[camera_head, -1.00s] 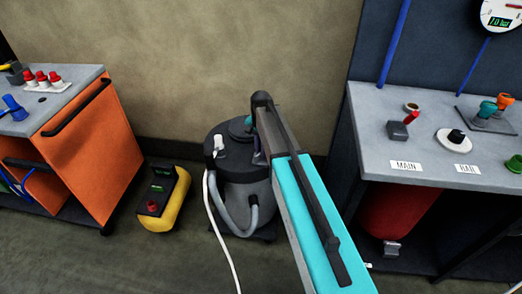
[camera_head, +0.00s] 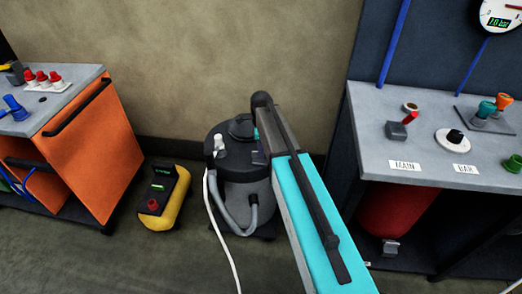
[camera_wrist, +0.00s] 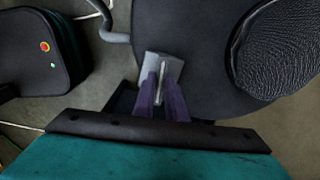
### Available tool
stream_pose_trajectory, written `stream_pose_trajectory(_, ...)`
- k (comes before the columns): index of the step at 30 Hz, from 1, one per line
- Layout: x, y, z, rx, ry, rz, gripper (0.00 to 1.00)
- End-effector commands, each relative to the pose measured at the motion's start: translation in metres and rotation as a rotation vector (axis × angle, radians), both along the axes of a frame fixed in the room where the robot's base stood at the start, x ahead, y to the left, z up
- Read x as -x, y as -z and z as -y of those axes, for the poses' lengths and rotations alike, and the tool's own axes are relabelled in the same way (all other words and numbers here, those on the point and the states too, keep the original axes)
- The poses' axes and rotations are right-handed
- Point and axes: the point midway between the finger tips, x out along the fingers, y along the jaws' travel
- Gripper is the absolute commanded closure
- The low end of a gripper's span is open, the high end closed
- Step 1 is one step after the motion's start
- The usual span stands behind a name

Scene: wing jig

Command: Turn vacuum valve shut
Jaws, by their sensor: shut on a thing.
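The vacuum (camera_head: 240,188), a dark round canister with a grey hose, stands on the floor at the middle of the head view. Its dark lid (camera_wrist: 205,50) fills much of the wrist view. My gripper (camera_wrist: 160,88) has two purple fingers, closed on a thin pale handle that belongs to a grey block, the vacuum valve (camera_wrist: 163,64), at the lid's edge. In the head view my arm covers the valve and the fingers, so the handle's angle is hard to judge there.
An orange cart (camera_head: 88,150) stands at left, with a yellow-and-black unit (camera_head: 165,198) on the floor beside it. A grey bench (camera_head: 430,160) with knobs stands at right. A white hose (camera_head: 222,235) runs along the floor.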

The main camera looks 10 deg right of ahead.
Motion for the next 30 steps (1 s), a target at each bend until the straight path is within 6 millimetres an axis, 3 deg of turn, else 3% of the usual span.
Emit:
stream_pose_trajectory(9, -0.0001, -0.0003, 0.0002, 0.002, 0.133, 0.000, 1.00)
stream_pose_trajectory(23, -0.0001, -0.0002, 0.0001, 0.002, 0.153, 0.000, 1.00)
stream_pose_trajectory(24, -0.0001, -0.0002, 0.0001, 0.002, 0.152, 0.000, 0.87)
stream_pose_trajectory(27, -0.0001, -0.0002, 0.0001, 0.001, 0.152, 0.001, 0.70)
stream_pose_trajectory(30, -0.0001, -0.0002, 0.0005, 0.001, 0.152, 0.001, 0.70)
